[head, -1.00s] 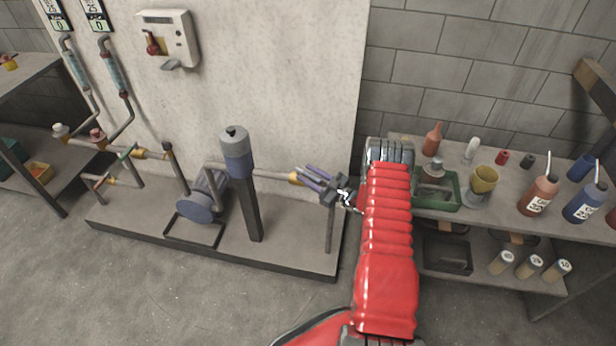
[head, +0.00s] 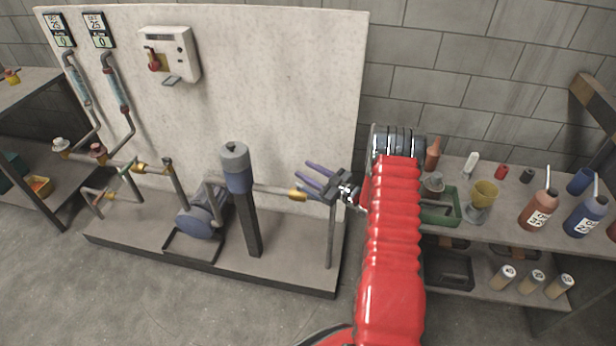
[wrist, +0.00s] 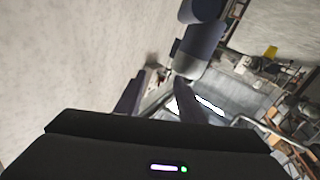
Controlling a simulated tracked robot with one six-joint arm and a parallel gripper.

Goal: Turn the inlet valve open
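No label marks the inlet valve, so I cannot tell for sure which fitting it is. A brass fitting (head: 298,194) shows on the pipe right of the blue-grey cylinder (head: 236,167), close below my fingertips in the head view. My gripper (head: 303,174) points left with its two purple-grey fingers spread and nothing visible between them. In the wrist view the fingers (wrist: 158,92) are apart, with blurred grey parts of the rig beyond them. Whether they touch the fitting is unclear. More fittings, a red knob (head: 98,151) and a pale knob (head: 61,145), sit at the rig's left.
A pale panel (head: 260,80) stands behind the rig and carries a control box with a red switch (head: 154,61). A blue pump (head: 203,215) sits on the base. A shelf (head: 510,230) with bottles and a green tray (head: 440,215) stands right of my arm.

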